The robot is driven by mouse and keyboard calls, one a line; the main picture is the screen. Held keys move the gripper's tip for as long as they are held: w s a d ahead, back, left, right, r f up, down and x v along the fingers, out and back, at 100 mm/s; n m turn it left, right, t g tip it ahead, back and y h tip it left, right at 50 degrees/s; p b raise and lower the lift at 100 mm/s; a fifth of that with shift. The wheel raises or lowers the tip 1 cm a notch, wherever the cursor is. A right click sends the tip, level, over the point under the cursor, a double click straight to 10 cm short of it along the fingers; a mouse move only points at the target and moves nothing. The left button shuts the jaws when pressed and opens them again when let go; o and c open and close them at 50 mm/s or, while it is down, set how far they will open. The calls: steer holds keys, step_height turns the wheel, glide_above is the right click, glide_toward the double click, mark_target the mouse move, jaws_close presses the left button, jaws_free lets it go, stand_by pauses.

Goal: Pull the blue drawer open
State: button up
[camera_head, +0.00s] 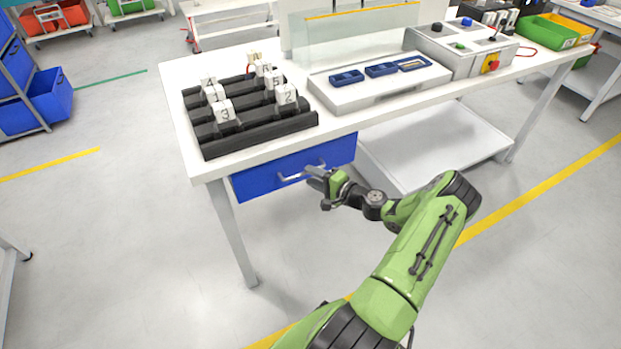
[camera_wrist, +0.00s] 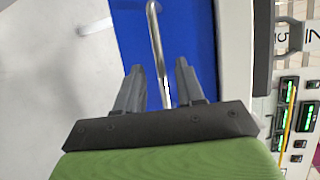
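The blue drawer (camera_head: 256,181) sits under the left front of the white workbench and looks closed, its front about level with the bench edge. Its silver bar handle (camera_head: 290,178) runs along the front. My gripper (camera_head: 314,178) is at the right part of the handle. In the wrist view my gripper (camera_wrist: 160,80) is open. The handle (camera_wrist: 155,40) runs between its two dark fingers, with a visible gap on each side. The blue drawer front (camera_wrist: 190,45) lies beyond the fingers.
The white workbench (camera_head: 350,122) carries a black rack (camera_head: 262,133) with numbered white tags, a tray of blue parts (camera_head: 380,92) and a control box (camera_head: 465,50). A bench leg (camera_head: 233,235) stands below the drawer. The floor in front is clear.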

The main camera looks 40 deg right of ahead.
steer(key=shift+w+a+f, duration=0.1)
steer(key=shift+w+f, duration=0.05)
steer(key=shift+w, duration=0.55)
jaws_close()
steer(key=shift+s, duration=0.1)
